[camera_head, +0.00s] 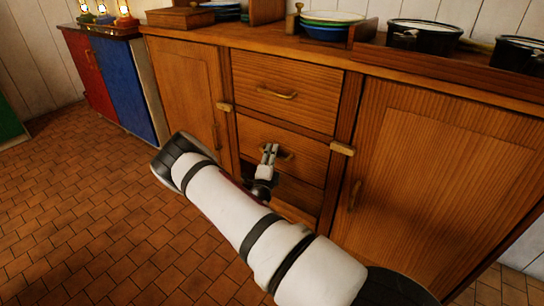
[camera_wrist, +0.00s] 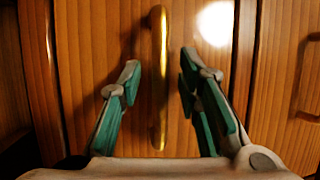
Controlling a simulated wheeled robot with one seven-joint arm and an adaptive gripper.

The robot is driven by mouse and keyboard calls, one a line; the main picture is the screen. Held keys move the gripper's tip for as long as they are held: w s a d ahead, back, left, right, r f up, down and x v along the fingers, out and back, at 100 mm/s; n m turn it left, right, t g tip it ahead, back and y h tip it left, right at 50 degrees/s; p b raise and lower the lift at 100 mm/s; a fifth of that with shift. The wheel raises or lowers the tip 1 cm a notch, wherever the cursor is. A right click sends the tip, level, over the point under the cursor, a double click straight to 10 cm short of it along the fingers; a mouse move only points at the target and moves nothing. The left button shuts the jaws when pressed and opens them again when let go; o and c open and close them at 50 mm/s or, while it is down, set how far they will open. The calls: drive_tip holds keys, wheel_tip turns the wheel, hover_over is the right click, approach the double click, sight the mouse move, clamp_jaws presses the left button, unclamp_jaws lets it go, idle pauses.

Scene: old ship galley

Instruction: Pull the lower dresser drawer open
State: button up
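The wooden dresser has two drawers in its middle column. The lower drawer (camera_head: 308,152) looks closed and flush, below the upper drawer (camera_head: 290,98). Its brass handle (camera_head: 287,155) is partly hidden behind my gripper (camera_head: 270,152). In the wrist view, the handle (camera_wrist: 159,80) stands upright in the picture between the two green-padded fingers of my gripper (camera_wrist: 160,74). The fingers are open, with a gap on each side of the handle. I cannot tell whether the fingertips reach past the bar.
Cupboard doors flank the drawers, with wooden catches at the left (camera_head: 224,107) and right (camera_head: 342,149). A dark open space (camera_head: 298,192) lies below the lower drawer. Bowls (camera_head: 325,30) and pots (camera_head: 424,37) stand on top. The tiled floor (camera_head: 75,215) is clear.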

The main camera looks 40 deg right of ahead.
clamp_jaws()
drive_tip(key=s+a+p, duration=0.2)
drive_tip(key=s+a, duration=0.2)
drive_tip(key=a, duration=0.8)
drive_tip(key=s+a+p, duration=0.3)
drive_tip(key=s+a, duration=0.1)
drive_tip(key=a, duration=0.8)
drive_tip(key=shift+s, duration=0.4)
drive_tip(key=shift+f, duration=0.1)
unclamp_jaws()
drive_tip(key=shift+a, duration=0.1)
